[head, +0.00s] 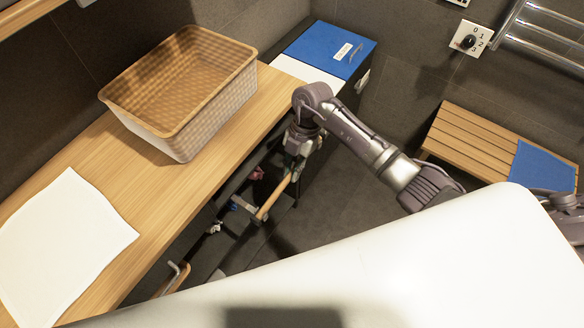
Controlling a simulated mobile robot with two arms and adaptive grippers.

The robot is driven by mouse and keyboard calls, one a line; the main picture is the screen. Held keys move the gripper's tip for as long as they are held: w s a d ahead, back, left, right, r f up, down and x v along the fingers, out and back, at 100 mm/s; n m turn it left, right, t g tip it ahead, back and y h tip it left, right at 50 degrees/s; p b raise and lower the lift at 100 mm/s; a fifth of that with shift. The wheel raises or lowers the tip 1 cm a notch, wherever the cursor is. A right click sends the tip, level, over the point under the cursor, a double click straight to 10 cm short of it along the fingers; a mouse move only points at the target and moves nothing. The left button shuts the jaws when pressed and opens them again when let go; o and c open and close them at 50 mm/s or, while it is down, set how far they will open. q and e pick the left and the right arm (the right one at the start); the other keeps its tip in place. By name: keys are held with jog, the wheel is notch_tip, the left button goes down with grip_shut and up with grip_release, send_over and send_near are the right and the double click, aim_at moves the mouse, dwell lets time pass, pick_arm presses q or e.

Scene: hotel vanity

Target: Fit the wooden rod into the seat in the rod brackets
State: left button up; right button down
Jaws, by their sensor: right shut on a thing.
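The wooden rod (273,198) is a short light-brown bar in front of the counter, slanting from lower left to upper right. My right gripper (296,163) points down and is shut on the rod near its upper right end. The lower left end sticks out free over the dark space below the counter edge. The rod brackets are hard to make out; small pale and metallic parts show in the shadow under the counter, and I cannot tell which are brackets. I cannot tell whether the rod touches any of them. My left gripper is not in view.
A woven basket (180,88) and a white cloth (62,245) are on the wooden counter (165,195). A blue-topped box (322,47) stands beyond its far end. A slatted bench (478,140) with a blue cloth (544,166) is at right. Dark floor between is open.

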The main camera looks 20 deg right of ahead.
jog(key=c, duration=1)
grip_release()
jog(key=shift+c, duration=0.2)
jog(key=shift+r, duration=0.1)
jog(key=v, duration=1.2)
